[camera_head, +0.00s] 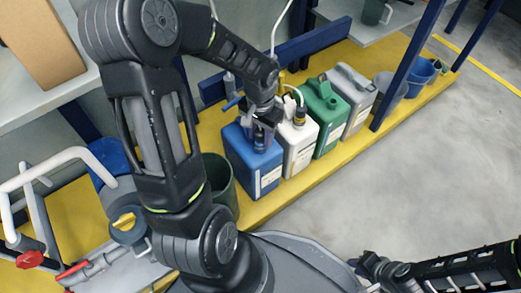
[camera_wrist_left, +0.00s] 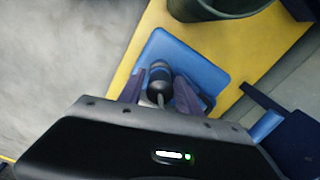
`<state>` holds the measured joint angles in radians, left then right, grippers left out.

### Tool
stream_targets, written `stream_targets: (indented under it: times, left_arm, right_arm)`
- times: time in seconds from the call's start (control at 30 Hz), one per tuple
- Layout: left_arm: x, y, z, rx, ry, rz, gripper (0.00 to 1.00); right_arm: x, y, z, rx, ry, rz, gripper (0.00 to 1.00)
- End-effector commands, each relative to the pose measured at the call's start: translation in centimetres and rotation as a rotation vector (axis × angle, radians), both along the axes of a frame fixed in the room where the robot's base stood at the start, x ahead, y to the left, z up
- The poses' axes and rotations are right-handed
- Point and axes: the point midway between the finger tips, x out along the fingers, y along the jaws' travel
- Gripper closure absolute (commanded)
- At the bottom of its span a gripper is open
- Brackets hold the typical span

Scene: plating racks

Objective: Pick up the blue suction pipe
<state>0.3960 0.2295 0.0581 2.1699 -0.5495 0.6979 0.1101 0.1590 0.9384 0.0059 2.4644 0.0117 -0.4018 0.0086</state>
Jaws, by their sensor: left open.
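The blue canister (camera_head: 252,170) stands on the yellow shelf, first in a row. Its blue top (camera_wrist_left: 205,62) fills the middle of the left wrist view. The suction pipe (camera_wrist_left: 158,78) rises from that top, with a dark head, a bluish band and a grey hose. My left gripper (camera_head: 261,139) is over the canister. In the left wrist view its open fingers (camera_wrist_left: 158,92) stand on either side of the pipe head, with a visible gap at the right finger. My right gripper (camera_head: 372,268) is low at the right, partly hidden; its jaw state is unclear.
A white canister (camera_head: 299,147), a green canister (camera_head: 325,115) and a grey canister (camera_head: 357,95) stand close beside the blue one. A dark green bucket (camera_head: 222,184) is on its other side. A blue rack post (camera_head: 408,65) rises at the right. The grey floor (camera_head: 430,150) is clear.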

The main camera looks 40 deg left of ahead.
Motion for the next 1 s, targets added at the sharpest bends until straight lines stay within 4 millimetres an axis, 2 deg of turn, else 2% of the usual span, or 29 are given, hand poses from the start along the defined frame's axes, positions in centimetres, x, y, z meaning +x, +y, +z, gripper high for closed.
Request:
stream_targets:
  times: [0.33,0.8,1.0]
  left_arm:
    - [-0.01,0.01,0.01,0.000,0.000,0.000,0.60]
    - [-0.01,0.01,0.01,0.000,0.000,0.000,0.99]
    - [-0.01,0.01,0.01,0.000,0.000,0.000,1.00]
  right_arm:
    - [0.00,-0.02,0.02,0.000,0.000,0.000,0.78]
    - [0.00,-0.02,0.02,0.000,0.000,0.000,0.78]
    - [0.00,-0.02,0.02,0.000,0.000,0.000,0.78]
